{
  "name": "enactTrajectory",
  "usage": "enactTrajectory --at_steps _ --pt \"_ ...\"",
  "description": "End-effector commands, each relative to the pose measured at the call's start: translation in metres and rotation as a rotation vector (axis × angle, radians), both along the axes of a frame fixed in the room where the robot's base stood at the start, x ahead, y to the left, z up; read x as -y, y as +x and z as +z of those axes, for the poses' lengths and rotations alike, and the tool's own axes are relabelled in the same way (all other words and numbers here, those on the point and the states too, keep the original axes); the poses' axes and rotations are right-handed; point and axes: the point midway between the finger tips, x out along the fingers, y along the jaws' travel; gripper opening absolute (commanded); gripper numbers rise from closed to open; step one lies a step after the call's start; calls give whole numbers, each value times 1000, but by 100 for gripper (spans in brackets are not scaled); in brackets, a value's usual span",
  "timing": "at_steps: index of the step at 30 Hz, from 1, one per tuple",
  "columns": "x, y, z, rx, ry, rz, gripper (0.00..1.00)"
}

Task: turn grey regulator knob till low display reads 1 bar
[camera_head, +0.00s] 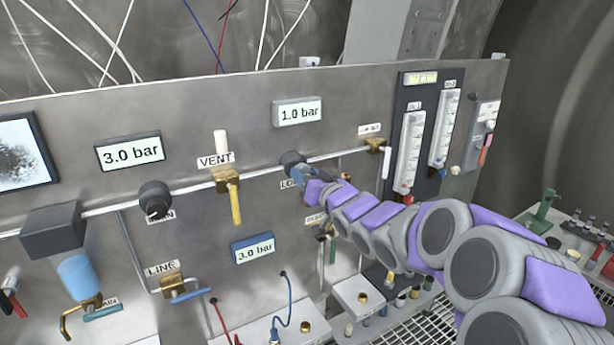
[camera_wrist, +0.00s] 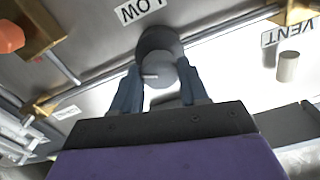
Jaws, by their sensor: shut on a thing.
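The grey regulator knob (camera_head: 291,158) sits on the steel panel, above a label partly hidden by my gripper. In the wrist view the knob (camera_wrist: 160,58) is between the two fingers, next to a label reading LOW upside down. My gripper (camera_head: 303,172) reaches it from the right, and its blue-grey fingers (camera_wrist: 160,88) are shut on the knob's sides. A pale pointer mark shows on the knob's face. The display above this knob (camera_head: 299,112) reads 1.0 bar.
A dark knob (camera_head: 155,200) is at left, below a display (camera_head: 130,152) reading 3.0 bar. A blue-framed display (camera_head: 253,249) also reads 3.0 bar. The VENT valve with its yellow handle (camera_head: 235,203) is left of my gripper. Flow tubes (camera_head: 411,148) stand to the right.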

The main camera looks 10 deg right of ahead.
Motion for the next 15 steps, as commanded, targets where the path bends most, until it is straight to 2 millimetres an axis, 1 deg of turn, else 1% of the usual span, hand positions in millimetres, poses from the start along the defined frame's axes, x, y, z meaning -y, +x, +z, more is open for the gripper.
enactTrajectory --at_steps 2,15 --pt "0 0 0 0 0 -1 13" --pt "1 0 1 16 -42 -1 13"
